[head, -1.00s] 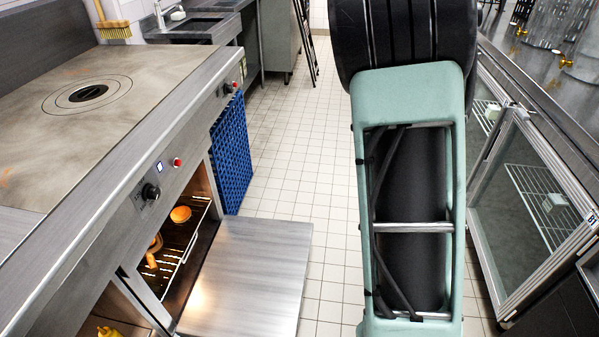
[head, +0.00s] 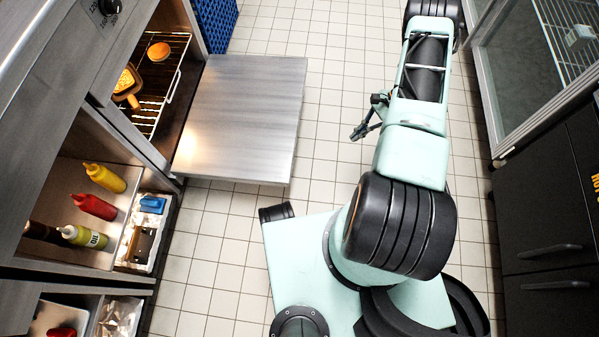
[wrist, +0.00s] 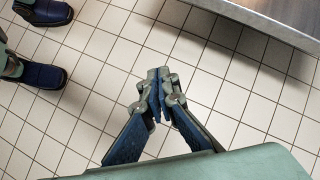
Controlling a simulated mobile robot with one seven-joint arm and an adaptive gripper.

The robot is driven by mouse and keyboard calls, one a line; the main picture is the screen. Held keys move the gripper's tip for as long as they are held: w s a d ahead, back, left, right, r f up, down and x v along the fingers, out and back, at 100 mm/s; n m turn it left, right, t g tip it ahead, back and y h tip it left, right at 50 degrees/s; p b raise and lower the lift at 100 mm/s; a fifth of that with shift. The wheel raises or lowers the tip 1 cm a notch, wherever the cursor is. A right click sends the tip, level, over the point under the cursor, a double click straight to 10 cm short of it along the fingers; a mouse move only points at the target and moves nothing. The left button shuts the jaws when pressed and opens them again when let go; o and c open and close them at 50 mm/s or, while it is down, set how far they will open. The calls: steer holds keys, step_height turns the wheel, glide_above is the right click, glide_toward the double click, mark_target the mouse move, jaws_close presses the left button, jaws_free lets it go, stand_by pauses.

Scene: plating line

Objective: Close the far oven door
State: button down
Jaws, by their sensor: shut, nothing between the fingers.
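The oven door (head: 245,118) is a flat steel panel hanging open and level, out from the lit oven opening (head: 165,60) on the left in the head view. Its edge also shows at the upper right of the wrist view (wrist: 272,20).
Below the oven in the picture, an open shelf holds several sauce bottles (head: 95,206) beside a tray (head: 140,262). Dark cabinets (head: 545,220) and a glass-door fridge (head: 530,70) line the right.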

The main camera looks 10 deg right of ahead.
steer(key=s+a+f+m+t+y+b, duration=0.2)
steer(key=s+a+f+m+t+y, duration=0.15)
steer(key=a+f, duration=0.3)
steer(key=s+a+f+m+t+y+b, duration=0.25)
steer(key=a+f+m, duration=0.2)
steer(key=f, duration=0.35)
steer(key=w+a+b, duration=0.1)
steer(key=w+a, duration=0.1)
steer(key=a, duration=0.7)
steer(key=shift+a+r, duration=0.3)
steer(key=shift+a, duration=0.1)
steer(key=shift+r, duration=0.15)
